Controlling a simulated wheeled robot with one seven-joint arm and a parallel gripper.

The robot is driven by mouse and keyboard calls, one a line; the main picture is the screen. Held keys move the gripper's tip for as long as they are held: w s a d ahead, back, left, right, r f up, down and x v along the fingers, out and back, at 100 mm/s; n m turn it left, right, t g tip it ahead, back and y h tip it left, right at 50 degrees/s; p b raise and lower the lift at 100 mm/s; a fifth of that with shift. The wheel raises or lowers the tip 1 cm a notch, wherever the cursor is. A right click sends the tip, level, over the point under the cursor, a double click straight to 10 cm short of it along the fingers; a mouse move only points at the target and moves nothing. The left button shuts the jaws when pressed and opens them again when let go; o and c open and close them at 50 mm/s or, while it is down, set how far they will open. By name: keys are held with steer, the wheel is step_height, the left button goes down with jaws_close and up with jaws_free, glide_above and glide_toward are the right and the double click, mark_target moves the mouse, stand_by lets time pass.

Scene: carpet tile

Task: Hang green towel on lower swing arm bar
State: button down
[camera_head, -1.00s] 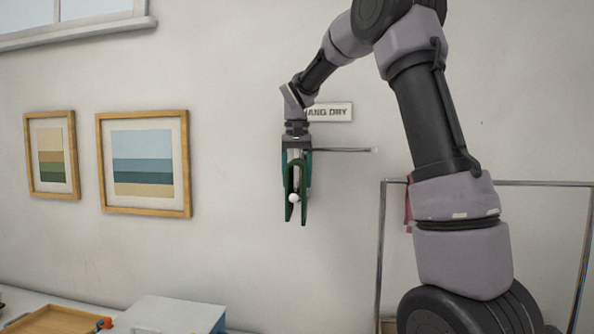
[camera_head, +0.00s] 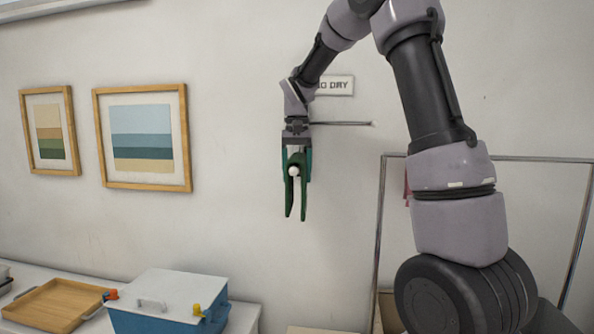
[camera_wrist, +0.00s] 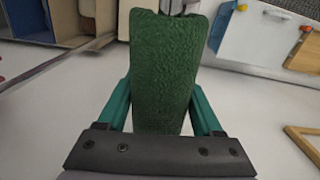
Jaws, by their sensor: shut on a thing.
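The green towel (camera_head: 289,198) hangs folded as an inverted V, its two flaps pointing down. In the wrist view the towel (camera_wrist: 165,75) fills the space between the teal fingers. My gripper (camera_head: 297,172) points down and is shut on the towel's upper part. The lower swing arm bar shows only as a white ball end (camera_head: 293,171), pointing toward the head camera. The ball sits between the flaps, close under the fold. The rest of that bar is hidden, so I cannot tell whether the fold touches it.
Another thin bar (camera_head: 343,123) sticks out to the right at a higher level, below a wall sign (camera_head: 336,85). A metal rack frame (camera_head: 382,230) stands at right. A blue box with a white lid (camera_head: 168,298) and a wooden tray (camera_head: 58,303) are below left.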

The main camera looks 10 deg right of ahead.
jaws_free()
step_height(320, 180, up, 11)
steer(key=shift+f, duration=0.15)
steer(key=s+d+f+t+y, duration=0.1)
steer(key=s+d+t, duration=0.2)
steer(key=s, duration=1)
steer(key=s+d+f+t+y, duration=0.1)
steer(key=s+t, duration=0.3)
steer(key=s, duration=0.9)
steer(key=shift+d+f+m, duration=0.25)
steer(key=shift+d+m, duration=0.05)
steer(key=shift+d, duration=0.6)
